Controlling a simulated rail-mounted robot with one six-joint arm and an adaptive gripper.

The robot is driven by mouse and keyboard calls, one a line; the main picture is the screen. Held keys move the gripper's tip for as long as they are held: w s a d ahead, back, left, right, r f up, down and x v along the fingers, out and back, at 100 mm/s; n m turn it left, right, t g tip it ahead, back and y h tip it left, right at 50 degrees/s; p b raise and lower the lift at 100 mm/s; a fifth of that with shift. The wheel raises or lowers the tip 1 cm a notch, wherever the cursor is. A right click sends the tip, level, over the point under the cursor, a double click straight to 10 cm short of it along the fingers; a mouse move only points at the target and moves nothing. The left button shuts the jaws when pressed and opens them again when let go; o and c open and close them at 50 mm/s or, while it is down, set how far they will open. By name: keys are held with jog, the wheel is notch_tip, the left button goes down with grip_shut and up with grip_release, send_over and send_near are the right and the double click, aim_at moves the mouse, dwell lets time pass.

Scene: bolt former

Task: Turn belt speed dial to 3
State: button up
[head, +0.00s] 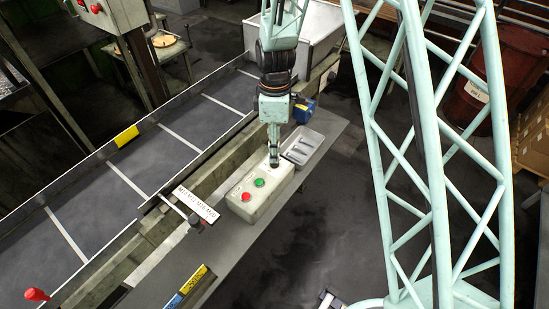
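A pale control box (243,206) sits on the grey ledge beside the conveyor. It has a red button (245,196) and a green button (259,183) on top. My gripper (274,161) points straight down at the far end of this box, past the green button. The belt speed dial cannot be made out; my gripper covers that end of the box. The fingertips are too small to tell whether they are open or shut, or whether they touch anything.
A grey tray (302,145) lies just right of my gripper, with a blue part (303,110) behind it. A labelled plate (196,204) stands left of the box. The conveyor belt (150,165) runs along the left. A red-knobbed lever (36,295) is at lower left.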

jog(key=shift+s+f, duration=0.2)
jog(key=shift+f, duration=2.15)
jog(key=shift+c, duration=0.5)
jog(key=c, duration=0.7)
